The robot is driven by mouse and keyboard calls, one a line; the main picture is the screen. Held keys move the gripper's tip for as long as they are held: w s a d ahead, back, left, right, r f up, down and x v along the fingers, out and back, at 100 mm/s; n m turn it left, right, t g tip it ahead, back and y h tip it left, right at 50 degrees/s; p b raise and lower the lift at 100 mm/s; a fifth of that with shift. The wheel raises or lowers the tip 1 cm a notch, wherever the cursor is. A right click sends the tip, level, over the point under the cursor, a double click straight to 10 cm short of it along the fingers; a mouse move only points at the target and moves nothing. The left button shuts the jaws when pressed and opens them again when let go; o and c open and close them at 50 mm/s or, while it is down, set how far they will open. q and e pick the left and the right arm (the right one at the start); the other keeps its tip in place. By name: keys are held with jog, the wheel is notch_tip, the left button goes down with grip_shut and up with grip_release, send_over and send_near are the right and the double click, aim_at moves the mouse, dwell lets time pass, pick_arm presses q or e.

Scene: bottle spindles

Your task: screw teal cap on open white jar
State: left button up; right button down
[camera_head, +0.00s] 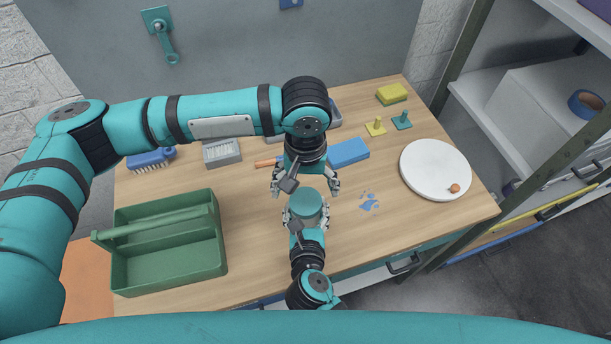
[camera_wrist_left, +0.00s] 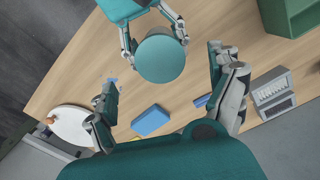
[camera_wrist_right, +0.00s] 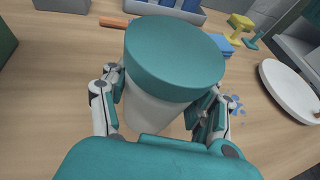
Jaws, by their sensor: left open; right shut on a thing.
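The white jar (camera_wrist_right: 155,110) stands upright between the fingers of my right gripper (camera_head: 306,220), which is shut on its body. The teal cap (camera_wrist_right: 175,55) sits level on top of the jar and covers its mouth; how far it is threaded cannot be told. The cap also shows in the head view (camera_head: 307,204) and from above in the left wrist view (camera_wrist_left: 160,58). My left gripper (camera_head: 305,188) is open, pointing down just behind the cap in the head view. Its fingers are spread wide and appear apart from the cap.
A green tool caddy (camera_head: 170,285) stands at the left. A blue box (camera_head: 348,153), yellow and teal spindles (camera_head: 376,127) and a sponge (camera_head: 392,94) lie at the back. A white plate (camera_head: 425,185) is at the right. A blue splash (camera_head: 369,202) marks the wood near the jar.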

aim_at(306, 200)
pick_arm(q)
jog(key=shift+f, duration=2.6)
jog(key=shift+c, duration=0.4)
jog(key=c, duration=1.1)
jog(key=o, duration=1)
jog(key=shift+o, duration=0.9)
jog(key=shift+r, duration=4.05)
jog(key=shift+f, duration=0.15)
